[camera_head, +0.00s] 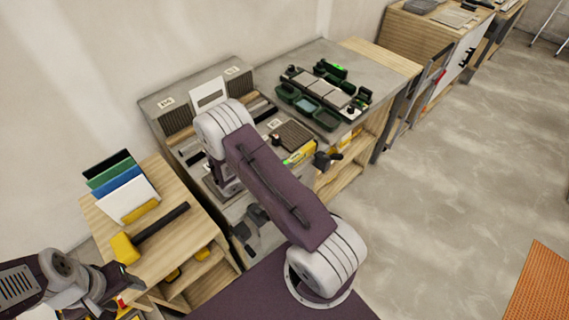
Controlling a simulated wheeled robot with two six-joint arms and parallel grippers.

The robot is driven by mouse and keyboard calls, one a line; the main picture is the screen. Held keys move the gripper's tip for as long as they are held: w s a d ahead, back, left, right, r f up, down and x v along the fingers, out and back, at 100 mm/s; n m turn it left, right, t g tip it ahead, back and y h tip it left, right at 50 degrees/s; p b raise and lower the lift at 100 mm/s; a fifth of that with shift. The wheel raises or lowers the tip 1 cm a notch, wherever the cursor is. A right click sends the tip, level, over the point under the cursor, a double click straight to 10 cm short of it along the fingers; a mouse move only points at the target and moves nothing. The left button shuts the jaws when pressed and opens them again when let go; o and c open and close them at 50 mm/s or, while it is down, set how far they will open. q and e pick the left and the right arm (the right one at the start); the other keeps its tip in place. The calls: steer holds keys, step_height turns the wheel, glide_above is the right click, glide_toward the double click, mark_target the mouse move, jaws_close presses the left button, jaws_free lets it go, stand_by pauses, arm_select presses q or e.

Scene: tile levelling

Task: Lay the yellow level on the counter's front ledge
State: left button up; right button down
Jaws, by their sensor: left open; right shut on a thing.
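The yellow level (301,154) shows as a short yellow piece with a bright green spot, at the counter's (362,68) front edge. The rest of it is hidden behind my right arm. My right arm reaches across the counter, and its wrist (226,183) is low over the front of the counter. My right gripper is shut on the level; its fingertips are mostly covered by my own arm, and I cannot tell whether the level touches the front ledge. My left gripper (124,294) is open and empty at the lower left, beside the small wooden cabinet, away from the level.
Grey tiles (322,87) and green trays (326,119) stand on the counter. A brown ribbed tile (293,135) lies near its front. The wooden cabinet (178,235) holds a yellow-headed mallet (125,247) and upright coloured boards (122,184).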

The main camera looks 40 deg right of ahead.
steer(key=shift+f, duration=0.15)
steer(key=c, duration=1.3)
jaws_free()
steer(key=shift+s, duration=0.1)
steer(key=shift+r, duration=0.25)
steer(key=b+v, duration=0.1)
steer(key=v, duration=1.1)
steer(key=shift+d, duration=0.1)
